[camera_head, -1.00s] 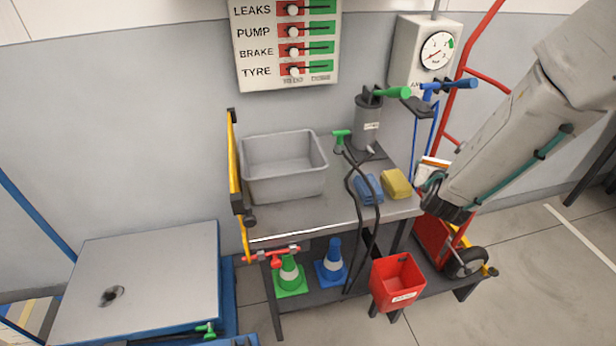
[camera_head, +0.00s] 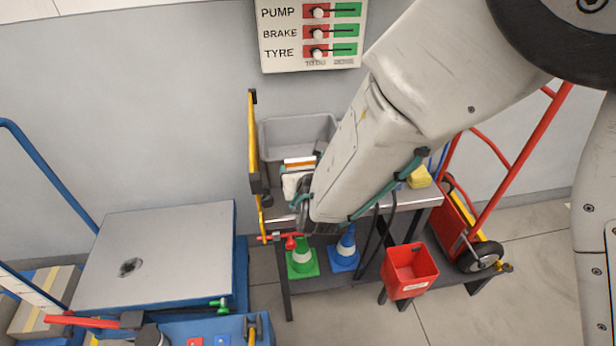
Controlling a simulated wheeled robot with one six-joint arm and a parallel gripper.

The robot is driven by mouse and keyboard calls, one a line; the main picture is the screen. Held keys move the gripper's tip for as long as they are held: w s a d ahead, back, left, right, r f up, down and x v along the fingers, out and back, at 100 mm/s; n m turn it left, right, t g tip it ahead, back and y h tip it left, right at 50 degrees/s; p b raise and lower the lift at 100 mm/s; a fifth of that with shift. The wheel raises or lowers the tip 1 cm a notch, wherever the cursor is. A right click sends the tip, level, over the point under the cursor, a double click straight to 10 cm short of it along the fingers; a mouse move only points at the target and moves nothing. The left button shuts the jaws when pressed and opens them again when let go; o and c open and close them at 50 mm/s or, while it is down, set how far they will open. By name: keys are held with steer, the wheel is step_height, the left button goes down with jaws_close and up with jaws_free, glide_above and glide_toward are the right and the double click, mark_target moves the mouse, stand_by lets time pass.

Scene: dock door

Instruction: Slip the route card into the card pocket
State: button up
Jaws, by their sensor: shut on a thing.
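My gripper (camera_head: 303,192) is at the end of my pale grey arm, over the front left part of the workbench. It is shut on the route card (camera_head: 298,164), a white card with an orange band that shows just above it, in front of the grey bin. My arm and gripper hide part of the card and the fingertips. I cannot make out the card pocket in this view.
A grey bin (camera_head: 278,133) stands on the bench beside a yellow upright bar (camera_head: 253,140). A red bucket (camera_head: 410,270) hangs at the bench front. Green and blue cones (camera_head: 302,258) stand below. A blue platform with a grey top (camera_head: 160,255) is left; a red hand truck (camera_head: 520,165) is right.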

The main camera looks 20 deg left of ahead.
steer(key=shift+f, duration=2.85)
steer(key=shift+f, duration=0.15)
steer(key=o, duration=0.9)
steer(key=shift+o, duration=0.2)
steer(key=shift+r, duration=0.2)
steer(key=v, duration=1.2)
